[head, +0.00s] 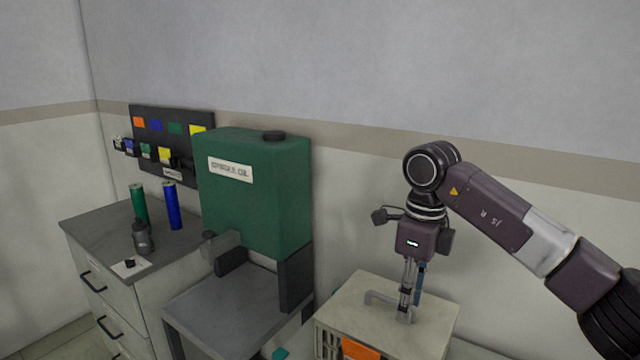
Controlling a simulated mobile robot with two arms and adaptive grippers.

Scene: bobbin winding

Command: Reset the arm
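My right arm comes in from the right, and my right gripper (405,316) points straight down over the beige box (375,295) at the lower right. Its fingertips are close to the grey handle (385,298) on the box's top. The fingers show edge-on and narrow, so I cannot tell whether they are open or shut, or whether they touch the handle. A narrow blue piece shows beside the fingers; I cannot tell what it is. My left gripper is not in view.
A green spindle oil tank (270,190) stands on a grey stand (225,312). On the left cabinet (85,225) are a green cylinder (138,204), a blue cylinder (172,206) and a dark bottle (142,238). A black rack (180,128) with colored tags hangs behind.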

